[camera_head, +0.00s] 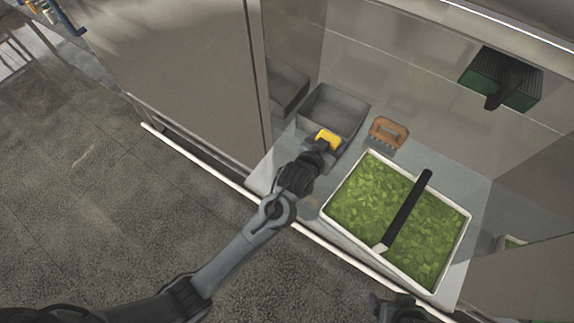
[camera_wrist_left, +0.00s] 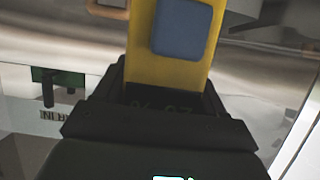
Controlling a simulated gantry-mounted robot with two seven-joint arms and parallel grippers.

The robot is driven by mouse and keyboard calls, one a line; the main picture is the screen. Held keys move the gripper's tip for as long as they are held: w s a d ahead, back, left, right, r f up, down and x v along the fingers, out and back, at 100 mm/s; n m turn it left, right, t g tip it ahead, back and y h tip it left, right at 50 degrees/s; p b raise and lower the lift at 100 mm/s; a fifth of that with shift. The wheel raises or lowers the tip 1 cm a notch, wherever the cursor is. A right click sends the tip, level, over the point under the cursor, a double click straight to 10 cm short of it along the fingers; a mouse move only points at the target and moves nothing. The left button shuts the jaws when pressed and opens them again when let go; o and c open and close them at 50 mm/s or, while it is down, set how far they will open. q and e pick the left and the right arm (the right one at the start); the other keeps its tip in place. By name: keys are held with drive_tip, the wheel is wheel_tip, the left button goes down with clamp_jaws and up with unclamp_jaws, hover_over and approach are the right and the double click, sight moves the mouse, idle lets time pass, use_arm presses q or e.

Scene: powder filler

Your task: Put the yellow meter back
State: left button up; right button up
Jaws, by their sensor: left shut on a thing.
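The yellow meter (camera_head: 328,138) is between the fingers of my left gripper (camera_head: 322,149), at the near side of a grey open bin (camera_head: 345,101). In the left wrist view the yellow meter (camera_wrist_left: 172,72) stands up from the black jaws of my left gripper (camera_wrist_left: 165,100), with a blue panel on its face. The jaws are shut on it. I cannot tell whether the meter touches the bin. Part of my right gripper (camera_head: 400,308) shows at the bottom edge; its fingers are not clear.
A white tray (camera_head: 325,213) of green leafy pieces stands to the right, with a black-handled scraper (camera_head: 408,208) across it. An orange-brown handled brush (camera_head: 388,131) lies behind the tray. A green and black object (camera_head: 502,80) is on the back wall. A cabinet panel (camera_head: 180,70) bounds the left.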

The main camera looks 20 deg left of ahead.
use_arm(q)
drive_tip(key=a+f+p, duration=0.1)
drive_tip(key=a+f, duration=0.9)
drive_tip(key=a, duration=0.1)
drive_tip(key=shift+s+a+p, duration=0.2)
drive_tip(key=shift+s+p, duration=0.2)
drive_tip(key=shift+s, duration=0.05)
drive_tip(key=shift+f, duration=0.15)
drive_tip(key=shift+f, duration=0.1)
drive_tip(key=o, duration=1.3)
drive_tip(key=shift+o, duration=0.2)
